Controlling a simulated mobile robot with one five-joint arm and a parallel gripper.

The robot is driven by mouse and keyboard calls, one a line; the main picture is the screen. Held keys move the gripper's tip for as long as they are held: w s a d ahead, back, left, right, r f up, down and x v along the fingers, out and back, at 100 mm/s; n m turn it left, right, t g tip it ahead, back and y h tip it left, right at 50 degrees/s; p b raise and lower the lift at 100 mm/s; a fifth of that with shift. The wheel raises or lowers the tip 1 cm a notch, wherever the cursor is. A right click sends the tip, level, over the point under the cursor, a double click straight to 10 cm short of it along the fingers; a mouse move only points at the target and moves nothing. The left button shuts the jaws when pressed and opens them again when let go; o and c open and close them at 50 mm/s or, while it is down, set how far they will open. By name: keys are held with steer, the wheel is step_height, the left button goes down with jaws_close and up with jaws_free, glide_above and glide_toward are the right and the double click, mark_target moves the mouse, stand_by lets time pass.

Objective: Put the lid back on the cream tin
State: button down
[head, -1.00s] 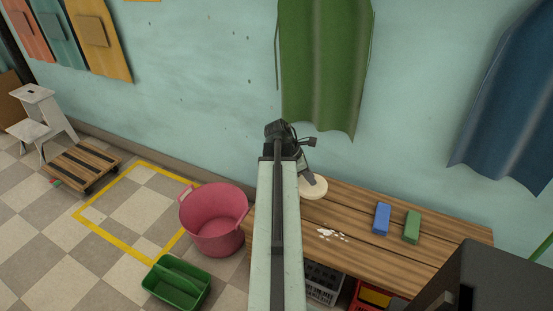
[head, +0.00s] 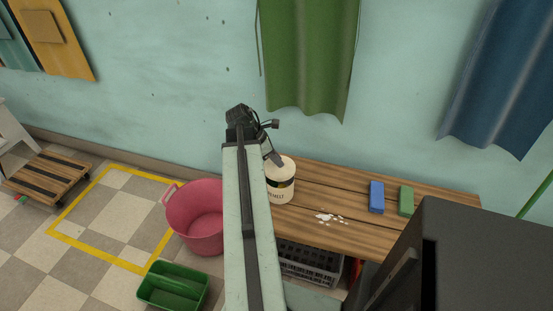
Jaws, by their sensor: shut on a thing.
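The cream tin (head: 279,194) stands upright at the left end of the wooden bench, with a dark band and lettering on its pale side. The pale round lid (head: 286,169) shows at the top of the tin, level or nearly so. My gripper (head: 276,160) is shut on the lid at its far left side. My arm covers the left of the tin. I cannot tell whether the lid is seated on the rim or just above it.
The wooden bench (head: 340,240) bears white crumbs (head: 329,217), a blue block (head: 376,197) and a green block (head: 406,200). A pink tub (head: 196,222) and green caddy (head: 172,286) stand on the floor to the left. A green cloth (head: 308,60) hangs behind.

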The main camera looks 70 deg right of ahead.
mark_target(274, 166)
steer(key=shift+f+b, duration=2.2)
steer(key=shift+f, duration=0.35)
steer(key=shift+f, duration=0.15)
steer(key=c, duration=0.8)
jaws_free()
steer(key=shift+o, duration=0.2)
step_height(274, 166, up, 7)
steer(key=p, duration=0.7)
